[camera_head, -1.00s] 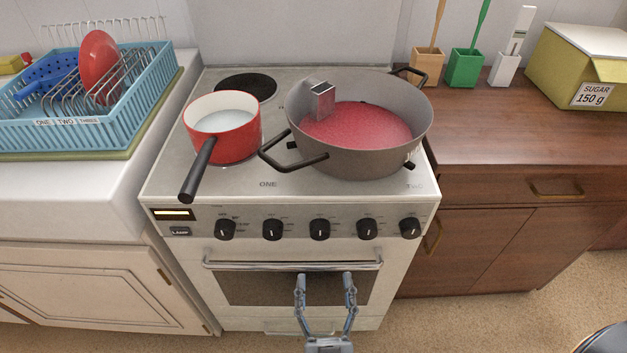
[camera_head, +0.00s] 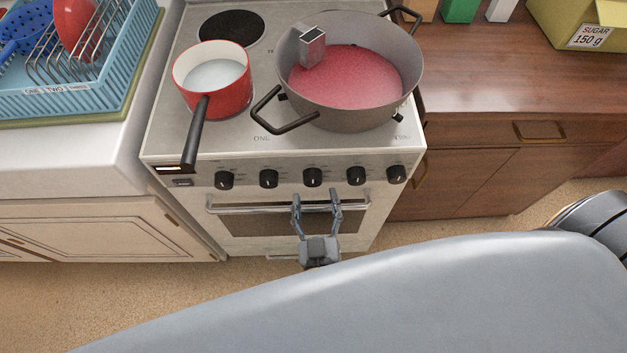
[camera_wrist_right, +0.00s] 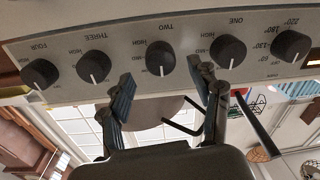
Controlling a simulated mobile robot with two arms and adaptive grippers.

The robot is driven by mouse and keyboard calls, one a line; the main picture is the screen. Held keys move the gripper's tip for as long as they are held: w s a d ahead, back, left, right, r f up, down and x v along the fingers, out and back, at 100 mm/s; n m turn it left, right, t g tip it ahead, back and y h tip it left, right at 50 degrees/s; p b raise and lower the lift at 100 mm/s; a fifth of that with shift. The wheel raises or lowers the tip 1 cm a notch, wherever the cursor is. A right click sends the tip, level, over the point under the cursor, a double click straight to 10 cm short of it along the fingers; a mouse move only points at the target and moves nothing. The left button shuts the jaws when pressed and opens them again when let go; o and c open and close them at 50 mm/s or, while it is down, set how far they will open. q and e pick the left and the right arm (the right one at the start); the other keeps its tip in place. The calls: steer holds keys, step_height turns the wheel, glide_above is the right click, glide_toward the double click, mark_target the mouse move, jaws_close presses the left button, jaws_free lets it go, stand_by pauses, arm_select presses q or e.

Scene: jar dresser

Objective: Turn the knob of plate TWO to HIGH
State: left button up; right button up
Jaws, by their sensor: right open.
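The knob of plate TWO (camera_head: 313,177) is the middle black knob on the stove's front panel. In the right wrist view this knob (camera_wrist_right: 160,57) sits under an upside-down "TWO" label, with "HIGH" printed to its picture left. Its white mark points down in that picture. My right gripper (camera_head: 316,195) is open just in front of and slightly below the knob. In the right wrist view its fingertips (camera_wrist_right: 162,75) spread to either side of the knob, with nothing held. I cannot tell whether they touch it. My left gripper is out of view.
The neighbouring knobs ONE (camera_wrist_right: 230,50) and THREE (camera_wrist_right: 93,66) sit close on either side. The oven handle (camera_head: 245,208) runs below the panel. A red saucepan (camera_head: 232,98) and large pot (camera_head: 355,120) stand on the stove. My grey arm link covers the lower head view.

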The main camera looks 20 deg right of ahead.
mark_target(313, 183)
steer(key=shift+x, duration=2.15)
steer(key=shift+a, duration=0.1)
steer(key=shift+c, duration=0.4)
steer(key=c, duration=1.1)
